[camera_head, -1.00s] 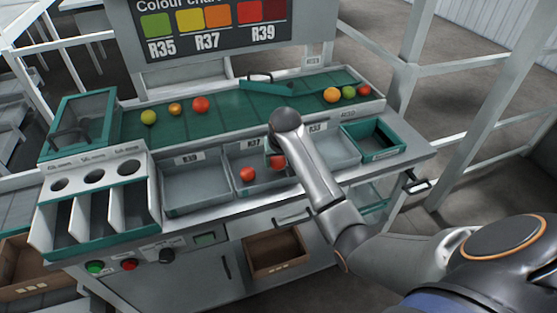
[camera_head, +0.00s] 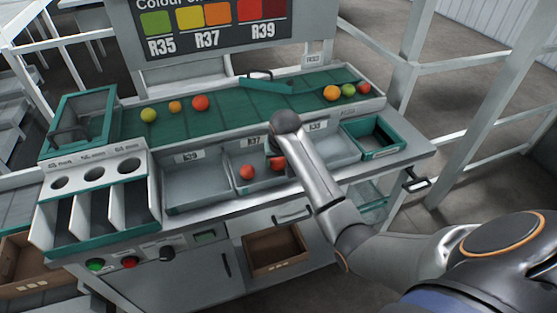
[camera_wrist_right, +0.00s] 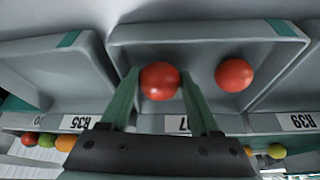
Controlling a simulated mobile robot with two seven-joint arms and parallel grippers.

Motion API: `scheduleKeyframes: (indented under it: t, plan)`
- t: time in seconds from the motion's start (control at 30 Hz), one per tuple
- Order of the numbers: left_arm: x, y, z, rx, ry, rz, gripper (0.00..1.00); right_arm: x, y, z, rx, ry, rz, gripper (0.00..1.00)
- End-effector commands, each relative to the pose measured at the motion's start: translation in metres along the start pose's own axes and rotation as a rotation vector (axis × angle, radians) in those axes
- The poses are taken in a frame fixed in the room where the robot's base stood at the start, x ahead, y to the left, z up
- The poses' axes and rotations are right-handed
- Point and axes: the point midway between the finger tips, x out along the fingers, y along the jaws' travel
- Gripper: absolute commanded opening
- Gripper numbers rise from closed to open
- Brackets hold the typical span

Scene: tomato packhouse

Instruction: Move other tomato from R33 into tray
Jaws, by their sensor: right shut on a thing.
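Two red tomatoes are in the middle bin (camera_wrist_right: 210,32), whose label reads R37 in the head view. My right gripper (camera_wrist_right: 158,78) reaches down into this bin and is shut on one tomato (camera_wrist_right: 160,82), with a green finger on each side of it. This tomato is partly hidden by my arm in the head view (camera_head: 277,163). The other tomato (camera_wrist_right: 234,75) lies free beside it; in the head view it is left of the gripper (camera_head: 247,172). My left gripper is not in view.
Bin R39 (camera_head: 198,185) on the left and the bin (camera_head: 338,150) on the right look empty. A green-rimmed tray (camera_head: 391,150) stands at the far right. Several tomatoes lie on the green belt (camera_head: 225,108) behind. A three-hole sorter (camera_head: 93,172) stands at the left.

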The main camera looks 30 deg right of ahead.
Motion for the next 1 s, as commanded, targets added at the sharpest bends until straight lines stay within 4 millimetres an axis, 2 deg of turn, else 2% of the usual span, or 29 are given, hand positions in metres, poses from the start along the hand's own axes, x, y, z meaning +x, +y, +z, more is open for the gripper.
scheduleKeyframes:
  t: [0.37,0.4,0.7,0.87,1.0]
  plan:
    - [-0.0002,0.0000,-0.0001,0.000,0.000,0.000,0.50,0.0018,-0.0002,0.0007,0.000,0.001,0.000,0.36]
    - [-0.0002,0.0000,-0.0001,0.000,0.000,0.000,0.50,0.0018,-0.0002,0.0007,0.000,0.001,0.000,0.64]
    - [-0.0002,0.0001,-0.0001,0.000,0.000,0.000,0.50,0.0018,0.0000,0.0007,0.000,0.000,0.000,0.98]
    - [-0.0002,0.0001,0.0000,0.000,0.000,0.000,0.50,0.0018,0.0001,0.0007,0.000,0.000,0.000,0.98]
    - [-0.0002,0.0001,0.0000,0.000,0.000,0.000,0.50,0.0020,0.0002,0.0009,0.000,0.000,0.000,0.84]
